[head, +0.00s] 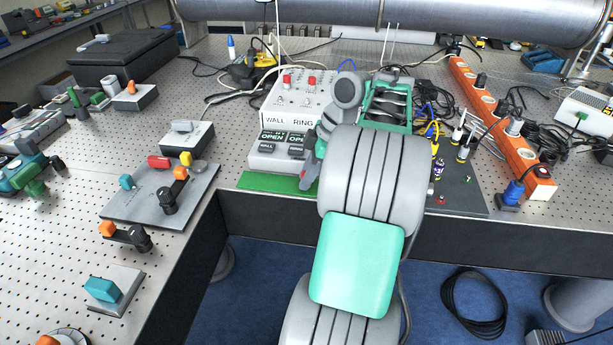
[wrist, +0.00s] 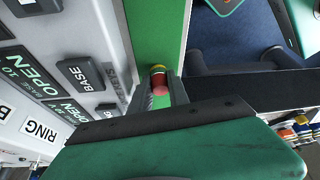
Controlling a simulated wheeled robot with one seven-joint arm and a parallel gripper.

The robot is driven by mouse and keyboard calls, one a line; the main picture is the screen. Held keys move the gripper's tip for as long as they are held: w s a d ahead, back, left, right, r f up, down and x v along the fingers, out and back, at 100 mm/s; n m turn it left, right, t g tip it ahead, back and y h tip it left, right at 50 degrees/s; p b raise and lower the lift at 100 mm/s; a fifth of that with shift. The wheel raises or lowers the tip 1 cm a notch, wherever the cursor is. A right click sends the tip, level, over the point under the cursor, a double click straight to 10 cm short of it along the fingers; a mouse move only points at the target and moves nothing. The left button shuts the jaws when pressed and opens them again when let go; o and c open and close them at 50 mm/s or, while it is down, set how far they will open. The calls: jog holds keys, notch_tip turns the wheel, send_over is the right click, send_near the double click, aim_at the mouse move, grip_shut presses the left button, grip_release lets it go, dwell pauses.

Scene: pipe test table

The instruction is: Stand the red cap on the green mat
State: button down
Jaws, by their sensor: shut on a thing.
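The red cap (wrist: 160,86) shows in the wrist view between the fingers of my gripper (wrist: 162,92), which is shut on it. A yellow edge shows at the cap's far end. The green mat (wrist: 157,28) runs as a strip beyond the cap in the wrist view. In the head view the mat (head: 268,183) lies along the front edge of the table, before the white control box. My gripper (head: 309,178) is at the mat's right end there, partly hidden by my arm. I cannot tell whether the cap touches the mat.
The control box (head: 283,155) with its OPEN displays and buttons stands right behind the mat. The table's front edge drops to the blue floor just before the mat. A grey plate (head: 135,207) with coloured valves lies to the left. An orange power strip (head: 500,125) is at the right.

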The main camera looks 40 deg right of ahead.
jog(key=c, duration=1.5)
grip_release()
jog(key=shift+f, duration=0.1)
jog(key=p+v, duration=0.8)
jog(key=v, duration=0.5)
jog(key=w+a+m, duration=0.2)
jog(key=w+a, duration=0.5)
jog(key=a, duration=0.6)
jog(key=s+a+f+m+h, duration=0.1)
jog(key=s+a+f+m, duration=0.15)
jog(key=a, duration=0.65)
jog(key=s+a+f+m+h, duration=0.1)
jog(key=a+m, duration=0.2)
jog(key=a, duration=0.5)
jog(key=shift+m+h, duration=0.7)
jog(key=shift+m, duration=0.25)
jog(key=s+f, duration=0.1)
jog(key=s, duration=0.1)
jog(key=s+a+f, duration=0.1)
jog(key=s, duration=0.1)
jog(key=s+f, duration=0.1)
jog(key=f, duration=0.1)
jog(key=shift+s+a+f, duration=0.1)
jog(key=shift+s+a, duration=0.15)
jog(key=shift+s, duration=0.15)
